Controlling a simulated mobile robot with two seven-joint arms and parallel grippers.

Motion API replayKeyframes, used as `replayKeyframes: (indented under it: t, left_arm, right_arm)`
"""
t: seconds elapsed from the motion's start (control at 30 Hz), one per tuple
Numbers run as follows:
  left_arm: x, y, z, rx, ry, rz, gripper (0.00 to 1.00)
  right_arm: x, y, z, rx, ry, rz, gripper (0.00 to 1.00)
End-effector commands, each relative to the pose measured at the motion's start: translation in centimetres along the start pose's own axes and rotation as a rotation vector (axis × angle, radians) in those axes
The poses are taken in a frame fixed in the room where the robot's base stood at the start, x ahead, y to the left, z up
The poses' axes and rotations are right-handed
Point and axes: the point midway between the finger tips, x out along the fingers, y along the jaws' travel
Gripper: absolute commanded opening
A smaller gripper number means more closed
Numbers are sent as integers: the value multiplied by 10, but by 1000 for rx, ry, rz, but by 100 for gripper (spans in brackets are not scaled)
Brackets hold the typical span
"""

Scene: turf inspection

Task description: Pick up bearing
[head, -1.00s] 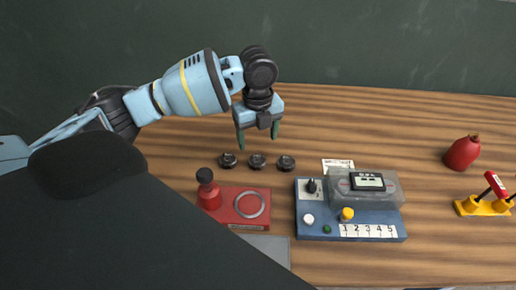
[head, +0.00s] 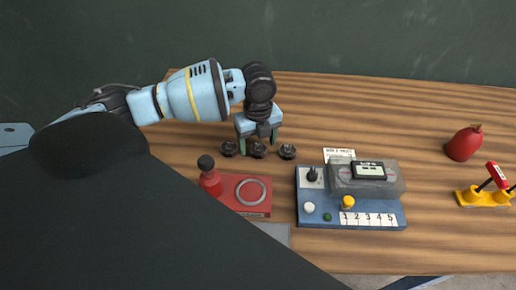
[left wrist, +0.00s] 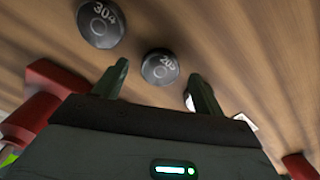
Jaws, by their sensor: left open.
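Three small dark round bearings lie in a row on the wooden table: a left one (head: 229,149), a middle one (head: 257,151) and a right one (head: 287,151). My left gripper (head: 258,148) is open and points down just above the middle bearing, its fingers spread to either side. In the left wrist view, a bearing (left wrist: 160,67) marked with pale digits shows between and beyond the open fingertips (left wrist: 158,82). Another bearing (left wrist: 101,22), apparently marked 304, lies up and left of it. Nothing is held. My right gripper is out of view.
A red fixture (head: 246,199) with a ring and a knobbed lever stands in front of the bearings. A blue control box (head: 325,217) with a display is to its right. A red bulb-shaped object (head: 464,143) and a yellow stand (head: 484,199) are far right.

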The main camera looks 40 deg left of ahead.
Motion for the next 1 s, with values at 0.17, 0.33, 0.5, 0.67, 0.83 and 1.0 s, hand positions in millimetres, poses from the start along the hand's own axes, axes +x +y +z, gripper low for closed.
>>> replayKeyframes:
  t: [0.17,0.33,0.5,0.67,0.83,1.0]
  left_arm:
    - [14,0,0,0,0,0,70]
    - [14,0,0,0,-1,-1,70]
    - [14,0,0,1,0,-1,55]
    - [14,0,0,1,0,-1,34]
    - [13,-1,0,1,0,-2,17]
    - [13,-1,0,1,-1,-2,17]
  right_arm:
    - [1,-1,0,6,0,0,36]
    - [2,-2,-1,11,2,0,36]
    - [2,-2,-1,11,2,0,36]
    - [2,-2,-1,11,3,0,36]
    - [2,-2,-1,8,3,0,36]
    - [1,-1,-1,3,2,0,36]
